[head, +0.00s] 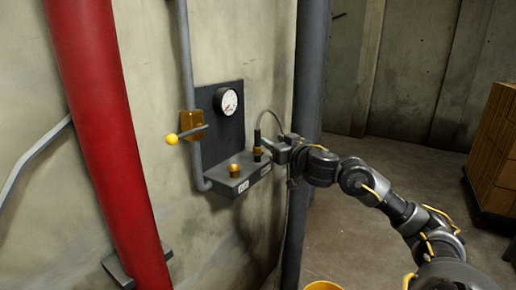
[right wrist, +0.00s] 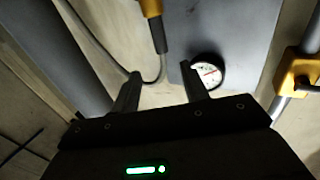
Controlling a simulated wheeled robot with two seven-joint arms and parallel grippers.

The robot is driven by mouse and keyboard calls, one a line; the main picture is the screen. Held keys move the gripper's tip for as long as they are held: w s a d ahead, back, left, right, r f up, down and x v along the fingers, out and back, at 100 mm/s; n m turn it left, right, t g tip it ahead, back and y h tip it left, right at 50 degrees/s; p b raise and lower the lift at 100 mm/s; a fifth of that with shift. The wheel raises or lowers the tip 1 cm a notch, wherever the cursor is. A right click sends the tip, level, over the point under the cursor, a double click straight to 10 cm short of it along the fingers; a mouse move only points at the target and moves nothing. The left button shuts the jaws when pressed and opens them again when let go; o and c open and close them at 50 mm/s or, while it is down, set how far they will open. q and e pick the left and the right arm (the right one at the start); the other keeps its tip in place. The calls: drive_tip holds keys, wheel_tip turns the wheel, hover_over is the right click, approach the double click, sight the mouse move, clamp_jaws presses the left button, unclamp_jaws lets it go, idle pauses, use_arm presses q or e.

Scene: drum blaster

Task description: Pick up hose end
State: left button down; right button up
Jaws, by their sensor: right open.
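The hose end (head: 257,139) is a dark sleeve with a brass fitting, standing upright on the ledge of the wall panel. A thin grey hose loops up from it and over to the right. In the right wrist view the hose end (right wrist: 159,35) lies beyond the fingertips, in line with the gap between them. My right gripper (head: 267,146) is close to the right of the hose end. Its two fingers are apart in the right wrist view (right wrist: 160,69), with nothing visibly clamped. Exact contact with the hose cannot be told. My left gripper is not in view.
A dark panel (head: 222,134) carries a round gauge (head: 228,102) above a ledge with a brass port (head: 235,171). A yellow-knobbed valve (head: 189,128) is at the left. A red pipe (head: 100,130) and a dark column (head: 307,75) flank the panel. Boxes (head: 496,145) stand far right.

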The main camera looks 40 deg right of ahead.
sight(259, 133)
drive_tip(key=w, duration=0.3)
drive_tip(key=w+d, duration=0.1)
drive_tip(key=w, duration=0.6)
drive_tip(key=shift+w+d+f+p, duration=0.15)
drive_tip(key=shift+d+p, duration=0.15)
drive_tip(key=shift+p, duration=0.05)
drive_tip(key=shift+w, duration=0.25)
drive_tip(key=c, duration=0.5)
clamp_jaws()
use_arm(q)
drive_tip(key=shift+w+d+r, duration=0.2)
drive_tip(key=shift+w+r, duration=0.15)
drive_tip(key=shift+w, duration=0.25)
